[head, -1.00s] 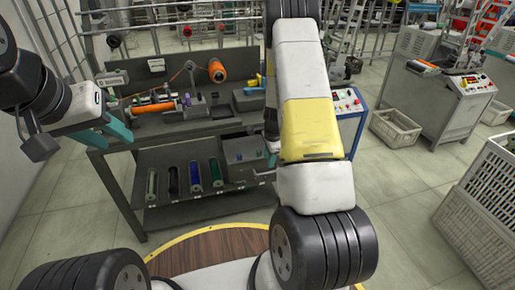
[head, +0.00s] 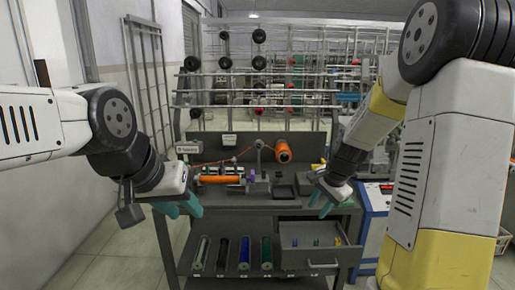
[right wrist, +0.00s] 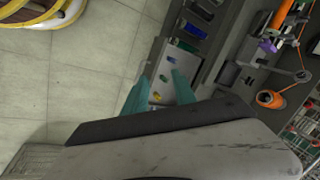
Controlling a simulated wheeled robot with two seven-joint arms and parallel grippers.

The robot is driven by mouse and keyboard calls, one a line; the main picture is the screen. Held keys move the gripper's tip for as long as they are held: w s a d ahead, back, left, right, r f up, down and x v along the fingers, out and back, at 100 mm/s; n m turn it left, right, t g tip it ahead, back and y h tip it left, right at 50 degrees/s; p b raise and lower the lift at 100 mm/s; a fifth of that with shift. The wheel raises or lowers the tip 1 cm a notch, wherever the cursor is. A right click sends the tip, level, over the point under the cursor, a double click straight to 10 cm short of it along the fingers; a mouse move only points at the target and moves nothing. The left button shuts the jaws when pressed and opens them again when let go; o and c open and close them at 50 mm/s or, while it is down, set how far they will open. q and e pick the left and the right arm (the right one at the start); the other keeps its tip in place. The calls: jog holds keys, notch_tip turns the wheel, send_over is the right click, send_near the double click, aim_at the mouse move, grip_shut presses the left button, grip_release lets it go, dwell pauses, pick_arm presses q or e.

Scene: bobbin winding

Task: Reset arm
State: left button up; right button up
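My left gripper (head: 180,207) is in front of the left end of the grey workbench (head: 225,207); its teal fingers are apart with nothing between them. An orange bobbin (head: 220,180) lies in the winding device on the bench top. An orange thread spool (head: 283,152) is mounted behind it.
A rack of spools (head: 258,80) stands behind the bench. A blue-white control cabinet (head: 374,215) is at the right. Bare floor lies left of the bench.

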jog(key=s+a+r+n+t, duration=0.1)
jog(key=s+r+n, duration=0.4)
jog(key=s, duration=0.6)
jog(key=s+a+r+n+t, duration=0.1)
jog(key=s+a+r+n, duration=0.3)
jog(key=s+r, duration=0.6)
jog(key=shift+s+r+n, duration=0.25)
jog(key=shift+s+n, duration=0.6)
jog(key=shift+n, duration=0.35)
